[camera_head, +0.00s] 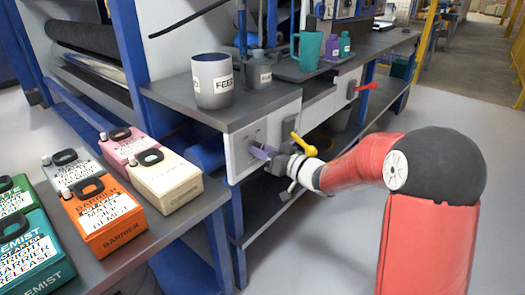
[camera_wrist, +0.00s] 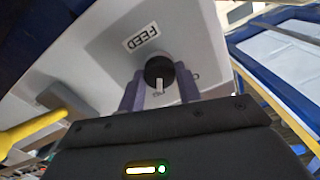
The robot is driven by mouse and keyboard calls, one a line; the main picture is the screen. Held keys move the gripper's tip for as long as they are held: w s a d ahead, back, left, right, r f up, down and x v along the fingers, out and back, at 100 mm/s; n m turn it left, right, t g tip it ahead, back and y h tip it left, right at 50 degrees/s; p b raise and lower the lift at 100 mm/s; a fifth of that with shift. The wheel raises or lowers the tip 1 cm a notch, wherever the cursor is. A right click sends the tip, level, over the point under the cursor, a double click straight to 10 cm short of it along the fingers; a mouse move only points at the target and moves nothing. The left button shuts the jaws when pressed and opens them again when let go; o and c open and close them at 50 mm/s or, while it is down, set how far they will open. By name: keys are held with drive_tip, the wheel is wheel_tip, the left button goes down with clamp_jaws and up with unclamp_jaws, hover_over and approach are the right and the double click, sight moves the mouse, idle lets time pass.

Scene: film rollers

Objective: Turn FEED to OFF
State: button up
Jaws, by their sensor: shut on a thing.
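The FEED knob (camera_wrist: 158,70) is a round black dial with a white pointer bar, on a pale panel under a FEED label (camera_wrist: 141,37) that appears inverted in the wrist view. My gripper (camera_wrist: 160,88) has its two grey fingers on either side of the knob and is shut on it. In the head view my gripper (camera_head: 265,153) reaches the left part of the bench's front panel (camera_head: 237,154) and largely hides the knob. Small marks beside the knob are too small to read, so its setting is unclear.
A yellow lever (camera_head: 304,144) sticks out just right of my gripper; it also shows in the wrist view (camera_wrist: 35,129). A red lever (camera_head: 365,87) is farther right. Several chemical jugs stand on the left table.

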drive_tip(key=shift+b, duration=0.3)
drive_tip(key=n+b, duration=1)
drive_tip(key=n, duration=0.1)
drive_tip(key=shift+s+a+f+n, duration=0.1)
drive_tip(key=shift+s+n, duration=0.05)
drive_tip(key=shift+n, duration=0.15)
drive_tip(key=shift+n+b, duration=0.3)
drive_tip(key=o, duration=0.9)
drive_tip(key=shift+o, duration=0.2)
drive_tip(key=v, duration=0.7)
drive_tip(key=shift+s+d, duration=0.25)
drive_tip(key=shift+d, duration=0.1)
